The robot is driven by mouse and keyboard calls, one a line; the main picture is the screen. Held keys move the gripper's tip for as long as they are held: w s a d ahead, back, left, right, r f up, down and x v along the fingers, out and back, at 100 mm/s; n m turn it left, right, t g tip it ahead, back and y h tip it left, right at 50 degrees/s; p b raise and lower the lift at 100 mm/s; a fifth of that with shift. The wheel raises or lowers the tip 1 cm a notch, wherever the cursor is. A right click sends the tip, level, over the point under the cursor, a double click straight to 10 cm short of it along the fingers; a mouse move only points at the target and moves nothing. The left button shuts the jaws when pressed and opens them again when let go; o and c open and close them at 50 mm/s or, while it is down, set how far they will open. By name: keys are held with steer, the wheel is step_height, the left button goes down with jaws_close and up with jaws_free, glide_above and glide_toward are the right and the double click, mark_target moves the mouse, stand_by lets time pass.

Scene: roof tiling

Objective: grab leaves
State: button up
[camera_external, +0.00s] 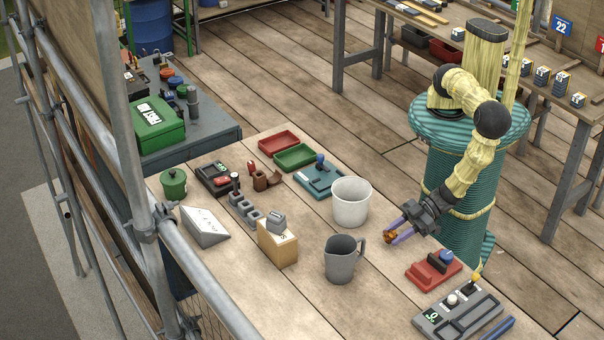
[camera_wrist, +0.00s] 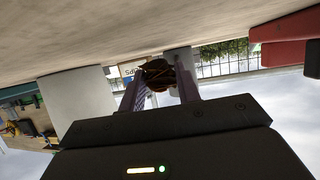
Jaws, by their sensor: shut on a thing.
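My gripper (camera_external: 392,233) is shut on a small bundle of orange-brown leaves (camera_external: 389,238). The bundle also shows as a dark brown clump between the two fingers in the wrist view (camera_wrist: 158,74). I hold it near the table's right edge, to the right of the grey mug and the white bucket. Most of the bundle's sides are hidden by the fingers.
A white bucket (camera_external: 351,202) and a grey mug (camera_external: 341,260) stand left of my gripper on the wooden table (camera_external: 300,309). A red block device (camera_external: 433,270) and a grey control panel (camera_external: 457,312) lie to the right. A wooden box (camera_external: 277,246) and a grey wedge (camera_external: 204,228) stand further left.

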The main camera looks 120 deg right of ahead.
step_height(320, 180, up, 9)
steer(key=shift+f+b, duration=0.1)
steer(key=shift+b, duration=0.4)
